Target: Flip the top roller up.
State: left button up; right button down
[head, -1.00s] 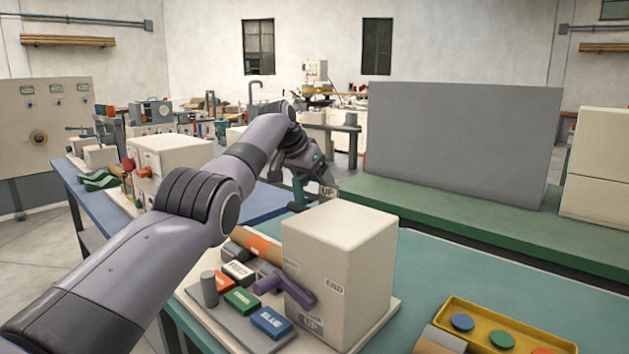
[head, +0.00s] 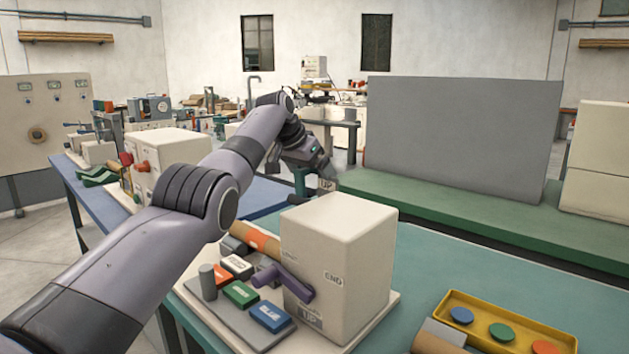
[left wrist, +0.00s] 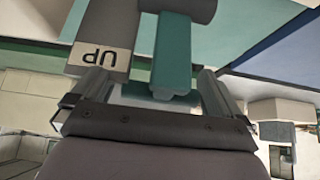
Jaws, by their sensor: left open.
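In the left wrist view a teal bar (left wrist: 172,58) runs down from a grey cylinder (left wrist: 188,8) at the top edge. A grey plate marked UP (left wrist: 98,60) is beside it. My left gripper (left wrist: 150,85) is open, with one finger on each side of the teal bar's lower end; I cannot tell whether either touches it. In the head view my left gripper (head: 312,165) is beyond the cream box, above the small UP plate (head: 327,184). Its fingertips are hard to make out there. Which part is the top roller is unclear. My right gripper is not in view.
The cream box (head: 340,250) stands in front, with an orange-brown cylinder (head: 262,242), a purple lever (head: 290,282) and coloured blocks beside it. A yellow tray (head: 540,325) holds discs at lower right. A large grey panel (head: 460,140) stands on the green bench behind.

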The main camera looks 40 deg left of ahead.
aim_at(303, 170)
pick_arm(q)
jog(key=shift+s+r+b, duration=0.2)
jog(key=shift+s+b, duration=0.1)
jog(key=shift+b, duration=0.15)
jog(key=b+v, duration=0.1)
jog(key=v, duration=0.3)
jog(key=shift+s+r, duration=0.15)
jog(key=shift+r, duration=0.1)
jog(key=shift+s+r, duration=0.2)
jog(key=shift+r, duration=0.1)
